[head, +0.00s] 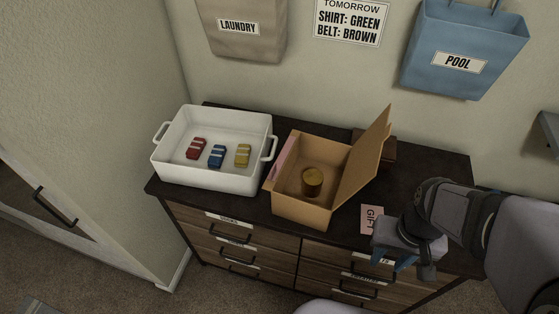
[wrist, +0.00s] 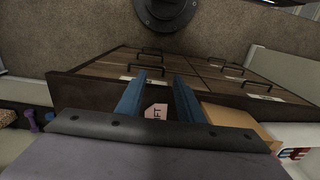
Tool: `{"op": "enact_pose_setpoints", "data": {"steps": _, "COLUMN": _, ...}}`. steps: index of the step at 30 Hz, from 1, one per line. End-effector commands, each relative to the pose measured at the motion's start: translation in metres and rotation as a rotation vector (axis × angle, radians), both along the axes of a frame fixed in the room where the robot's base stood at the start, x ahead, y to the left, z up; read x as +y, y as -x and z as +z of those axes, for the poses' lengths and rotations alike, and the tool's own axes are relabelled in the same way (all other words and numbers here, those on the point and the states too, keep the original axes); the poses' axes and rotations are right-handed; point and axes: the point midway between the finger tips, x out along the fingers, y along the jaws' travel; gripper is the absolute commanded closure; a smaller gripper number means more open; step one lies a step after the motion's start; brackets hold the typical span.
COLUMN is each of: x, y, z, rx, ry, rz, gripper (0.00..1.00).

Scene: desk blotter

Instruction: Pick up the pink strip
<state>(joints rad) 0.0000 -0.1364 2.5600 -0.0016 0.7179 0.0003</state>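A pink strip (head: 284,158) lies along the left side of the open cardboard box (head: 303,208); I cannot tell whether it is fixed there. A pale pink card marked GIFT (head: 371,219) lies on the dresser top, right of the box. My gripper (head: 391,263) is at the dresser's front right, below and right of the card, away from the strip. In the wrist view its two blue fingers (wrist: 160,78) are apart with nothing held, and part of the card (wrist: 155,113) shows between them. I cannot make out the strip in the wrist view.
A round gold-brown tin (head: 312,181) stands inside the box, whose right flap (head: 364,150) stands up. A white tray (head: 212,179) with red, blue and yellow toy cars is to the left. A brown object (head: 388,150) lies behind the flap. Bags hang on the wall.

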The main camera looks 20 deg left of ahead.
Motion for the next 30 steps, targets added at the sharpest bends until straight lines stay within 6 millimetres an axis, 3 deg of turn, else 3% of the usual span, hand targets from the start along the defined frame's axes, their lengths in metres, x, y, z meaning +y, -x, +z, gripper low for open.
{"op": "enact_pose_setpoints", "data": {"steps": 11, "x": 0.001, "y": 0.001, "z": 0.000, "rx": 0.003, "ry": 0.005, "rz": 0.026, "gripper": 0.73}}
{"op": "enact_pose_setpoints", "data": {"steps": 16, "x": 0.005, "y": 0.005, "z": 0.001, "rx": 0.030, "ry": 0.055, "rz": 0.256, "gripper": 0.73}}
{"op": "enact_pose_setpoints", "data": {"steps": 20, "x": 0.010, "y": 0.009, "z": 0.004, "rx": 0.076, "ry": 0.141, "rz": 0.640, "gripper": 0.73}}
{"op": "enact_pose_setpoints", "data": {"steps": 23, "x": 0.014, "y": 0.007, "z": 0.010, "rx": 0.131, "ry": 0.237, "rz": 1.029, "gripper": 0.73}}
{"op": "enact_pose_setpoints", "data": {"steps": 30, "x": 0.036, "y": -0.019, "z": 0.035, "rx": 0.318, "ry": 0.547, "rz": 2.003, "gripper": 0.73}}
